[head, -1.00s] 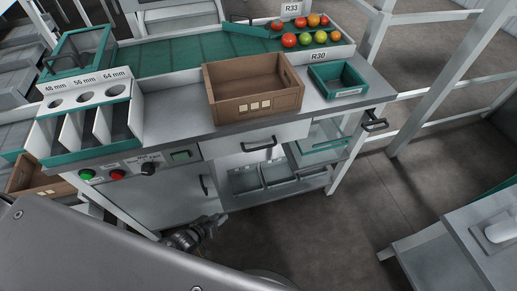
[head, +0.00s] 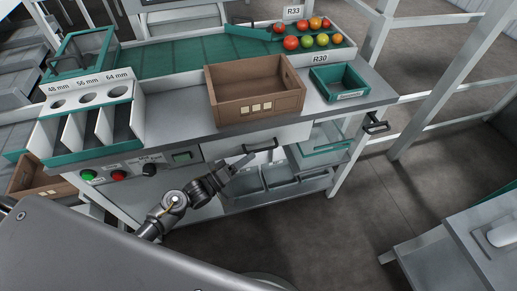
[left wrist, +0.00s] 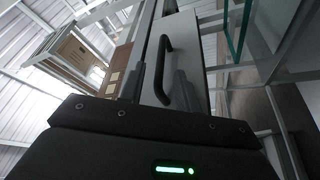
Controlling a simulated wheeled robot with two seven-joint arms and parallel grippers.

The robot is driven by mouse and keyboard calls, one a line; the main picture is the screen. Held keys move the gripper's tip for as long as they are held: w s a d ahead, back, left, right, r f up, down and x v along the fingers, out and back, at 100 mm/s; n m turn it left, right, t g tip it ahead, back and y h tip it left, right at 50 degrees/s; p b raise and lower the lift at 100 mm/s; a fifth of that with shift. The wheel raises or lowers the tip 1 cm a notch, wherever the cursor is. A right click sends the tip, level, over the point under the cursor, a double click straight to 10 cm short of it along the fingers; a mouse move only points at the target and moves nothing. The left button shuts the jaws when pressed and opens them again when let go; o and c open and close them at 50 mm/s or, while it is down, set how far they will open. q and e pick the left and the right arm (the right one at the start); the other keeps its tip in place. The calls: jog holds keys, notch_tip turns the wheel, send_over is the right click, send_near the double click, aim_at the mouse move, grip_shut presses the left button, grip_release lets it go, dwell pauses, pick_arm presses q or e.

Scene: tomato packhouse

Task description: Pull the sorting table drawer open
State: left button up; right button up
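The sorting table (head: 180,125) has a white drawer front (head: 292,133) under its top, with a dark bar handle (head: 262,146). The drawer looks shut. My left gripper (head: 243,165) is just below and left of the handle in the head view, with its fingers apart. In the left wrist view the handle (left wrist: 163,60) shows between the two open fingers of my left gripper (left wrist: 160,84), further out towards the pale drawer front (left wrist: 190,42). I cannot tell whether a finger touches it. My right gripper is not in view.
A brown crate (head: 222,112) and a small green tray (head: 320,86) stand on the table top. Tomatoes (head: 291,43) lie at the back. Clear bins (head: 280,175) sit on the shelf below the drawer. Another dark handle (head: 376,126) juts out at the table's right end.

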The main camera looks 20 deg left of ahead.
aim_at(259, 150)
pick_arm(q)
jog(key=x, duration=0.4)
jog(key=shift+w+d+r, duration=0.1)
jog(key=shift+w+d, duration=0.15)
jog(key=shift+w, duration=0.2)
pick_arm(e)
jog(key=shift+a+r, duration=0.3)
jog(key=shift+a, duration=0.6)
pick_arm(q)
jog(key=c, duration=0.6)
grip_shut()
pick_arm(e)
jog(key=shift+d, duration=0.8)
